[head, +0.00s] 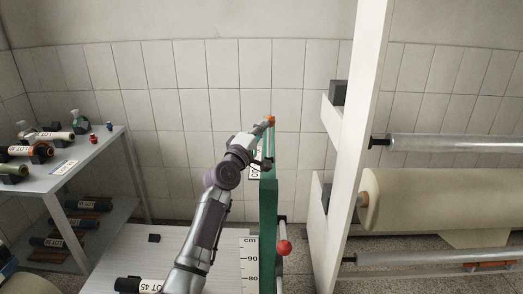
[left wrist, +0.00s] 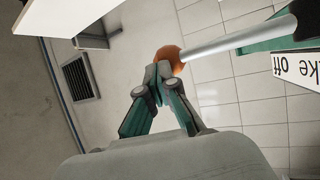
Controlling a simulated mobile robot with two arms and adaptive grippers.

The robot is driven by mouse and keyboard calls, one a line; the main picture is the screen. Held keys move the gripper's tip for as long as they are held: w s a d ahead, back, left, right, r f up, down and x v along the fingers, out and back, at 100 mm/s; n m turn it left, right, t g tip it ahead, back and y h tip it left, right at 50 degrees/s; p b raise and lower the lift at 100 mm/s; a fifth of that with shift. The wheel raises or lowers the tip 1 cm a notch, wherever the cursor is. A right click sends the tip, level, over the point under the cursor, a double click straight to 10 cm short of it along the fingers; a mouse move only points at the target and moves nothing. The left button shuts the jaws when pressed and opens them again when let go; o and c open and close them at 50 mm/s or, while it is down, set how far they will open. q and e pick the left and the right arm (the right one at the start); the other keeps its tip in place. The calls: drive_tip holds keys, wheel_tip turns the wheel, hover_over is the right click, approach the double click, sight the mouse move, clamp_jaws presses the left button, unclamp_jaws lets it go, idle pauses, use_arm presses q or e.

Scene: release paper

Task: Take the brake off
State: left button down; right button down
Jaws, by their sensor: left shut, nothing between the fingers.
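The brake lever shows in the left wrist view as a pale rod (left wrist: 230,38) with an orange ball knob (left wrist: 169,57) at its end. A white sign (left wrist: 299,68) beside it reads "ake off", upside down and cut by the frame. My left gripper (left wrist: 158,72) is shut, with its fingertips against or right beside the knob and nothing between them. In the head view the orange knob (head: 271,119) shows at the top of the green panel (head: 268,220), with my left gripper (head: 264,127) at it. My right gripper is not in view.
A red ball (head: 284,247) sits low right of the panel. A white post (head: 355,150) and paper roll (head: 440,198) stand at right. A grey shelf (head: 100,150) with several rolls is at left. A ruler (head: 250,265) lies on the white table (head: 120,255).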

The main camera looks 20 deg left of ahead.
use_arm(q)
drive_tip(key=p, duration=0.1)
drive_tip(key=w+g+p, duration=0.1)
drive_tip(key=w+p, duration=0.1)
drive_tip(key=shift+w+a+r+n+y, duration=0.1)
drive_tip(key=shift+w+a+n+y, duration=0.1)
drive_tip(key=shift+a+n+y, duration=0.15)
drive_tip(key=shift+d, duration=0.1)
idle(0.4)
